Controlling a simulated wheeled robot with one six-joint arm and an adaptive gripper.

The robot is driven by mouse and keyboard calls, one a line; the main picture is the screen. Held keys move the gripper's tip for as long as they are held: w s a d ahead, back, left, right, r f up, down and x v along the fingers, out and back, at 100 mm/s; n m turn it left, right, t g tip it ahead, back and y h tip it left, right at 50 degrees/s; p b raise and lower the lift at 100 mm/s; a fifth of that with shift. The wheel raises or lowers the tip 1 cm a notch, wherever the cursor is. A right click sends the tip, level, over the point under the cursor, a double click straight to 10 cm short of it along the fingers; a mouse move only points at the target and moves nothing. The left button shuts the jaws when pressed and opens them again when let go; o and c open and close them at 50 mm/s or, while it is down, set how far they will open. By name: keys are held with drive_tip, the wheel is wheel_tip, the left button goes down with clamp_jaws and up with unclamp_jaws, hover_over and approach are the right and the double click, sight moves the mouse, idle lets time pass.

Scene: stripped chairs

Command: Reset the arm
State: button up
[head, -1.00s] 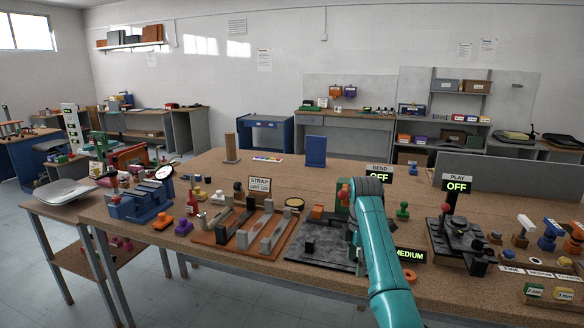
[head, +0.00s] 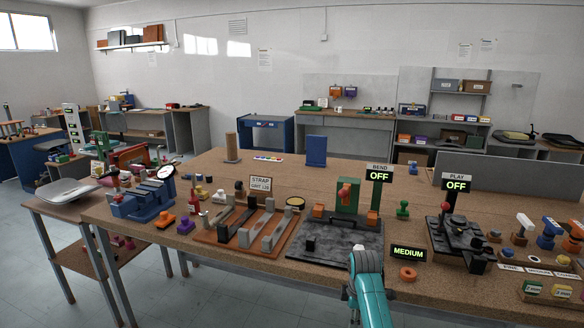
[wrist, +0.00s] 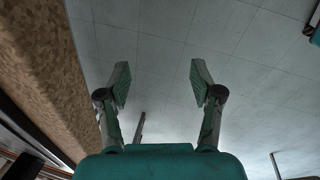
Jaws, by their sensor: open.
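My teal arm (head: 368,285) shows at the bottom of the head view, low in front of the bench's front edge. In the wrist view my gripper (wrist: 158,82) is open, its two fingers wide apart with nothing between them. Behind the fingers is the grey tiled floor (wrist: 160,30). In the head view the fingers are too small to make out clearly.
The cork-topped bench (head: 270,180) edge runs close on the left of the wrist view. On the bench stand a dark plate fixture (head: 335,243), a strap rack (head: 212,240), a blue vise (head: 143,203), a MEDIUM sign (head: 408,254) and an orange ring (head: 408,274).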

drive_tip(key=s+f+m+t, duration=0.2)
drive_tip(key=s+f, duration=0.5)
drive_tip(key=f, duration=0.2)
drive_tip(key=s+f+m+t, duration=0.1)
drive_tip(key=s+f+m, duration=0.1)
drive_tip(key=s+f, duration=0.6)
drive_tip(key=s+f+m+t, duration=0.2)
drive_tip(key=s+f, duration=0.1)
drive_tip(key=s, duration=0.5)
drive_tip(key=s+f+m+t, duration=0.1)
drive_tip(key=s+f+m, duration=0.1)
drive_tip(key=s, duration=0.7)
drive_tip(key=s+r+m+t, duration=0.2)
drive_tip(key=s+r, duration=0.2)
drive_tip(key=s, duration=0.5)
drive_tip(key=s+r+m+t, duration=0.15)
drive_tip(key=s+r, duration=0.25)
drive_tip(key=s, duration=0.5)
drive_tip(key=s+r+m+t, duration=0.1)
drive_tip(key=s+r+m, duration=0.1)
drive_tip(key=s+r, duration=0.4)
drive_tip(key=s+r+m+t, duration=0.2)
drive_tip(key=s+r, duration=0.5)
drive_tip(key=r, duration=0.8)
drive_tip(key=shift+s+r+m, duration=0.2)
drive_tip(key=shift+s+m, duration=0.1)
drive_tip(key=shift+m, duration=0.35)
